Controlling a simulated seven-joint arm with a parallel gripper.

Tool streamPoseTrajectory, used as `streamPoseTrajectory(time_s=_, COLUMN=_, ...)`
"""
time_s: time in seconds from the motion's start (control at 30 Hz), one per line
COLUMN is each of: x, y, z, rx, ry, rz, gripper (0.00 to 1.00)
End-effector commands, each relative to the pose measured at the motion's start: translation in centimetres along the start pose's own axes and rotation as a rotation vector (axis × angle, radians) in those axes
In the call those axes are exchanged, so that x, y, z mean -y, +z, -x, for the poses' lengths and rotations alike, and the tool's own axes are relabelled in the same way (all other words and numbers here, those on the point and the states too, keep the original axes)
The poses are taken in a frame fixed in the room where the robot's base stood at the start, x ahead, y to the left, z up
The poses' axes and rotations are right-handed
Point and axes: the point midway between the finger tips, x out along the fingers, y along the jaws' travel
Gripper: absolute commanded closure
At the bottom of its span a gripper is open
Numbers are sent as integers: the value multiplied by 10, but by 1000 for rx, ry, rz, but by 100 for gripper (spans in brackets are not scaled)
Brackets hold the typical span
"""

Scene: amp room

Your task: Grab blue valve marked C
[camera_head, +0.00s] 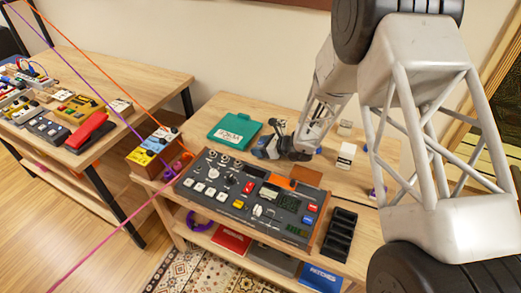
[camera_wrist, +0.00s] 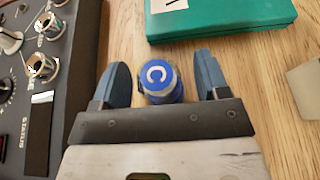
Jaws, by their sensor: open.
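The blue valve marked C (camera_wrist: 161,84) stands on the wooden table, seen from above in the wrist view with a white C on its round top. My gripper (camera_wrist: 161,64) is open, with one blue finger on each side of the valve. A small gap shows on both sides, wider on the right. In the head view my gripper (camera_head: 268,139) is low over the table, beside the back edge of the control panel. I cannot clearly pick out the valve there among the blue fingers.
The control panel (camera_head: 224,172) with knobs and buttons is close to the left of my gripper. A teal case (camera_head: 235,132) lies just beyond it. A small white box (camera_head: 346,154) and a black tray (camera_head: 341,232) are to the right.

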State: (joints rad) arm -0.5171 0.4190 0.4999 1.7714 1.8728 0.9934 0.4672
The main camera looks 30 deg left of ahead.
Motion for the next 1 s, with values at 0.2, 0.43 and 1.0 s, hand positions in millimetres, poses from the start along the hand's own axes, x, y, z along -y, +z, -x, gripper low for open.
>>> streamPoseTrajectory(time_s=0.2, x=0, y=0, z=0, rx=0, ry=0, rz=0, gripper=32)
streamPoseTrajectory(time_s=0.43, x=0, y=0, z=0, rx=0, ry=0, rz=0, gripper=32)
streamPoseTrajectory(time_s=1.0, x=0, y=0, z=0, rx=0, ry=0, rz=0, gripper=86)
